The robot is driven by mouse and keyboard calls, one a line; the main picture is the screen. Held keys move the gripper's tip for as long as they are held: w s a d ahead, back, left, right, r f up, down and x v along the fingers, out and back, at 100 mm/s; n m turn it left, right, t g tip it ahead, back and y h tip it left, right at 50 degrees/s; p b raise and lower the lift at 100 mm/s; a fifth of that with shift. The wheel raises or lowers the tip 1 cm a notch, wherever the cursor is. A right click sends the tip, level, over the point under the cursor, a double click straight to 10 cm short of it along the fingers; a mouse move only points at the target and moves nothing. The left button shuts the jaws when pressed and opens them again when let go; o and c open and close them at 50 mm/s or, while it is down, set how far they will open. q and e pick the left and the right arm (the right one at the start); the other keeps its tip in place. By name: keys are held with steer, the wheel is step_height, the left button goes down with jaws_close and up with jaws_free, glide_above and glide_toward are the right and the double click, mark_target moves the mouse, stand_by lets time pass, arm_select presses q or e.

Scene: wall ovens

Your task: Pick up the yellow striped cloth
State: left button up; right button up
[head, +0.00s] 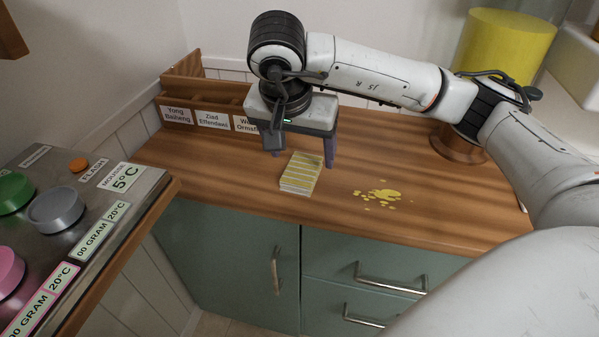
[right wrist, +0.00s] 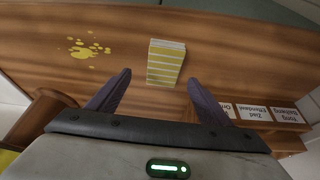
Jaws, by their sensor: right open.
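The yellow and white striped cloth (head: 301,174) lies folded on the wooden counter (head: 400,205), left of a yellow spill (head: 380,194). My right gripper (head: 304,160) is above the counter just behind the cloth, fingers pointing down. In the right wrist view the cloth (right wrist: 166,62) shows beyond and between the two spread fingertips of my right gripper (right wrist: 158,82). The fingers are apart and hold nothing. My left gripper is in neither view.
A wooden box with name labels (head: 211,120) stands at the counter's back left. A yellow cylinder (head: 505,45) stands at the back right. A metal panel with coloured knobs (head: 55,209) is at the left. Drawers with handles are below the counter.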

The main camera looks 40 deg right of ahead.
mark_target(302, 168)
steer(key=shift+w+d+f, duration=0.1)
steer(key=shift+w+f, duration=0.05)
steer(key=shift+f, duration=0.4)
steer(key=shift+w+x, duration=0.15)
steer(key=shift+x, duration=1)
steer(key=shift+w+x, duration=0.1)
steer(key=shift+x, duration=1.05)
arm_select(q)
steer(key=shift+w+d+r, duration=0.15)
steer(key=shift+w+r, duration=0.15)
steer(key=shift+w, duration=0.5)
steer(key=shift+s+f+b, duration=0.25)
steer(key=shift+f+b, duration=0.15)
steer(key=shift+b, duration=0.1)
arm_select(e)
steer(key=shift+f, duration=0.25)
steer(key=c, duration=1.1)
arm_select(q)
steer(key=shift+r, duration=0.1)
arm_select(e)
steer(key=shift+r, duration=0.15)
steer(key=shift+c, duration=0.2)
